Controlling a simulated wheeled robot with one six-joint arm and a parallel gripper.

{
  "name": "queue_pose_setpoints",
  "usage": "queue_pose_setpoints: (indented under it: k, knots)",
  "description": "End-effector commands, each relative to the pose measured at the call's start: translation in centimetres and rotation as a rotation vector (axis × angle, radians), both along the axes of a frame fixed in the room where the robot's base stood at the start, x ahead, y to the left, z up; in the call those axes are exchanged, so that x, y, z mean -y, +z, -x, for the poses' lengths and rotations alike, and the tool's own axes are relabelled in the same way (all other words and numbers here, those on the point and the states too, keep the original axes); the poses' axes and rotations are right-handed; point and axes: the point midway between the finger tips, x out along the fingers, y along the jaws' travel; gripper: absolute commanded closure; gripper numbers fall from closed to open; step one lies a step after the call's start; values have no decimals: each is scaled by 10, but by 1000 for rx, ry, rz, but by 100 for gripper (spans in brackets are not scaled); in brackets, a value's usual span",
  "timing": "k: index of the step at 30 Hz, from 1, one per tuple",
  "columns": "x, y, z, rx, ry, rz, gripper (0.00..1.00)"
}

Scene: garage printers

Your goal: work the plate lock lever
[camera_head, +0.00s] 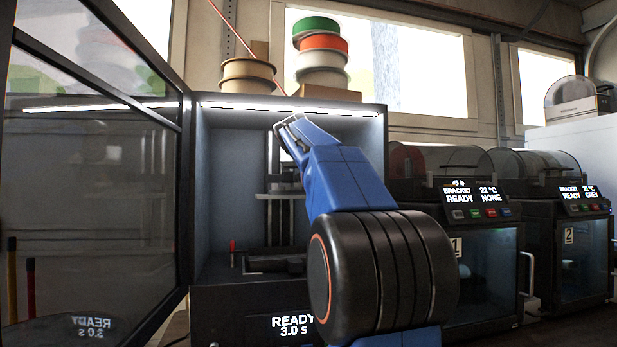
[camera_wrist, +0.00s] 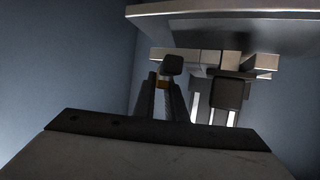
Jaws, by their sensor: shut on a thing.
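My gripper (camera_wrist: 163,84) shows in the wrist view as two dark fingers, shut on the plate lock lever (camera_wrist: 172,65). The lever's dark knob stands at the fingertips, and a small orange-brown part shows between the fingers. Most of the lever's shaft is hidden. A pale, broad plate (camera_wrist: 230,22) fills the upper right of the wrist view, with metal blocks under it. In the head view my blue arm reaches into the open printer (camera_head: 390,130), in front of its vertical column.
The printer's glass door (camera_head: 90,190) stands open at the left. A small red handle (camera_head: 232,246) stands low inside, beside a dark tray (camera_head: 268,264). The display (camera_head: 292,325) reads READY, 3.0 s. Two other printers stand at the right, and filament spools (camera_head: 320,42) are stacked above.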

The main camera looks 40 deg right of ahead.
Motion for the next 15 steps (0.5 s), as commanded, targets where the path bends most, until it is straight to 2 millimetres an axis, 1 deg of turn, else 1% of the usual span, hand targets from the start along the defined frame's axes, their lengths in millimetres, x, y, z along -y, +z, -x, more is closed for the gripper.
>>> queue_pose_setpoints:
  k: [8,15]
  knots:
    - [4,0,7,-1,-210,1,100]
    - [8,0,18,0,-439,1,100]
